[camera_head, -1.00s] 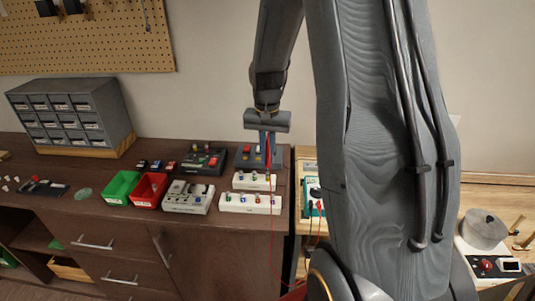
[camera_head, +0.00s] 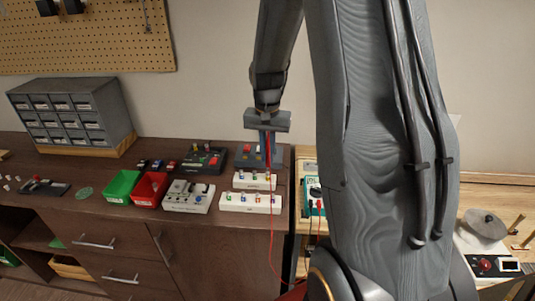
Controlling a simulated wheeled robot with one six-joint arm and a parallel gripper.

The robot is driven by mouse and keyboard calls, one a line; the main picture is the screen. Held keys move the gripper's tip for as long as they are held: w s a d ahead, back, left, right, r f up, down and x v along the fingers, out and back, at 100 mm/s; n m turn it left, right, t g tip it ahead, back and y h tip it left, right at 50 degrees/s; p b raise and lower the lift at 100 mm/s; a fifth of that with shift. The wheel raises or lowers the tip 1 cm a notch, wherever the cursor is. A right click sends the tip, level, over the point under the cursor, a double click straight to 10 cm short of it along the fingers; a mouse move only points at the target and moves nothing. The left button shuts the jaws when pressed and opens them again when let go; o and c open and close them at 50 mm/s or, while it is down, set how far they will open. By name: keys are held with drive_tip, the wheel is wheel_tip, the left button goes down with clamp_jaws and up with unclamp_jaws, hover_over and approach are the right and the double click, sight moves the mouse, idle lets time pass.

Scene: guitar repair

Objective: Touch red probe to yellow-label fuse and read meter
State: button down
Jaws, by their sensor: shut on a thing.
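My gripper (camera_head: 267,148) points down over the right end of the dark bench and is shut on the red probe (camera_head: 268,145). A thin red lead hangs from it past the bench front. Just below are two white fuse strips, a rear one (camera_head: 241,186) and a front one (camera_head: 228,209), with small coloured parts on them. I cannot tell which part is the yellow-label fuse, nor whether the probe tip touches anything. The teal meter (camera_head: 309,183) is right of the bench, largely hidden by my arm; its reading is not legible.
Left of the strips are a grey-white device (camera_head: 177,207), a red bin (camera_head: 149,188) and a green bin (camera_head: 122,186). A black device (camera_head: 213,157) and blue-grey block (camera_head: 244,162) stand behind. A drawer cabinet (camera_head: 105,101) is at back left.

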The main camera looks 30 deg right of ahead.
sight(267, 142)
drive_tip(key=shift+f, duration=0.65)
idle(3.1)
drive_tip(key=shift+r+p, duration=2.15)
drive_tip(key=shift+r, duration=0.95)
drive_tip(key=shift+f, duration=0.1)
